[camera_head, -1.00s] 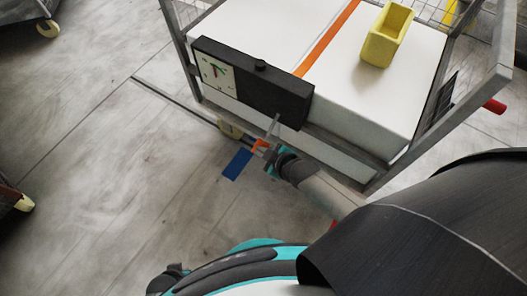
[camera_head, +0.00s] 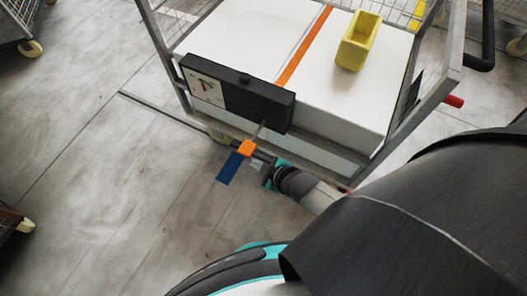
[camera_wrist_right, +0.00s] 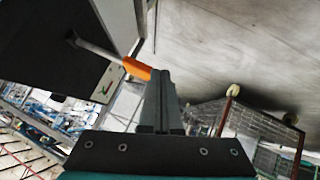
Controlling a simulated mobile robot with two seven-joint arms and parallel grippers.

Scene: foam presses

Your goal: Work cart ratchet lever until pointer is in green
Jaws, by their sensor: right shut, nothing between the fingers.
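The ratchet lever is a thin grey rod with an orange grip (camera_head: 246,147), sticking out from the lower front of a black box (camera_head: 240,98) on the cart. The box's white gauge face (camera_head: 206,88) is at its left end. A thin pointer shows there, but it is too small to tell which colour it points at. My right gripper (camera_head: 258,163) is just below and right of the orange grip. In the right wrist view, its shut fingers (camera_wrist_right: 160,80) are beside the end of the orange grip (camera_wrist_right: 137,69), with nothing between them; contact is unclear. My left gripper is not in view.
The cart's grey frame (camera_head: 166,68) surrounds a white block (camera_head: 350,105) with an orange stripe. A yellow open bin (camera_head: 358,42) stands on top. A blue floor mark (camera_head: 230,168) lies below the lever. Open floor is to the left; other carts stand at the edges.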

